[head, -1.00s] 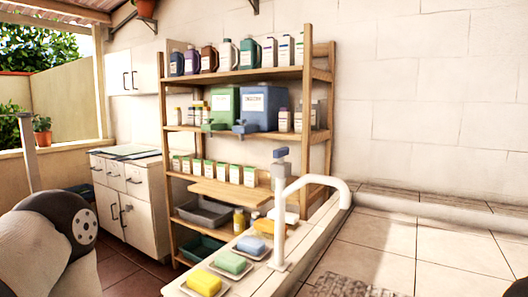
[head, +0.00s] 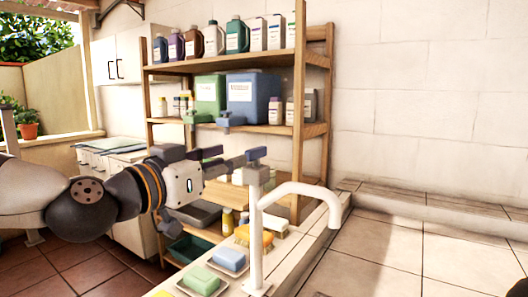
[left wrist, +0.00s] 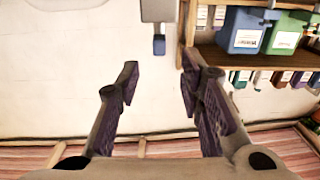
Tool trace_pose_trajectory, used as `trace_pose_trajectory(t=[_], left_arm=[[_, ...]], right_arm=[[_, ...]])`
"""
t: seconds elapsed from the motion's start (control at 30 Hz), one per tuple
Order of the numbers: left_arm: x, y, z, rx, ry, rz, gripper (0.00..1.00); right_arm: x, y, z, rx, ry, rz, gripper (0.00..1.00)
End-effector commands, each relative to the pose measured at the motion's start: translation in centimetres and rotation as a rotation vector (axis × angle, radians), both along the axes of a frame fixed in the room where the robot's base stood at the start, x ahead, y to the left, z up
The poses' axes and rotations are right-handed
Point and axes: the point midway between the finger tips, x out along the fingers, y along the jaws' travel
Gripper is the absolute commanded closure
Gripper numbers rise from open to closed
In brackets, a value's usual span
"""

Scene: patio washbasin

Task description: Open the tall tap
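The tall tap (head: 256,235) is white, with an upright body, a spout curving right and a blue-grey lever (head: 256,155) on top. My left gripper (head: 222,162) comes in from the left at about the lever's height, its fingers pointing toward the lever. In the left wrist view the gripper (left wrist: 157,70) has its fingers apart and nothing between them. The lever also shows there (left wrist: 159,45), beyond the fingertips near the top edge. I cannot tell whether a finger touches it in the head view. My right gripper is not in view.
A wooden shelf (head: 310,90) with bottles and blue and green canisters stands behind the tap. Soaps on dishes, one blue (head: 229,259) and one green (head: 202,280), lie left of the tap base.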

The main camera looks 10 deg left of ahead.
Motion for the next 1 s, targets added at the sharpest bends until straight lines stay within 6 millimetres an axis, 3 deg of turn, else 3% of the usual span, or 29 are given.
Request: trace_pose_trajectory(t=[0.1,0.33,0.5,0.77,0.9,1.0], left_arm=[[3.4,-1.3,-1.4,0.001,0.021,-0.001,0.66],[8.1,-3.2,-1.1,0.001,0.016,0.000,0.66],[9.4,-3.9,-0.6,-0.001,0.010,0.000,0.66],[9.5,-3.9,-0.3,0.000,0.007,-0.001,0.66],[9.5,-3.9,-0.3,0.000,0.007,-0.001,0.98],[9.5,-3.9,-0.4,0.000,0.008,-0.001,1.00]], right_arm=[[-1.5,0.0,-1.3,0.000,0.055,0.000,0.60],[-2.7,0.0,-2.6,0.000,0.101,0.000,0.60],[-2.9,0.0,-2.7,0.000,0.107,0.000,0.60],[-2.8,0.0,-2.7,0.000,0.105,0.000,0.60],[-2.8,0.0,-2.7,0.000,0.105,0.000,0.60],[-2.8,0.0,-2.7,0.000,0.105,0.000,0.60]])
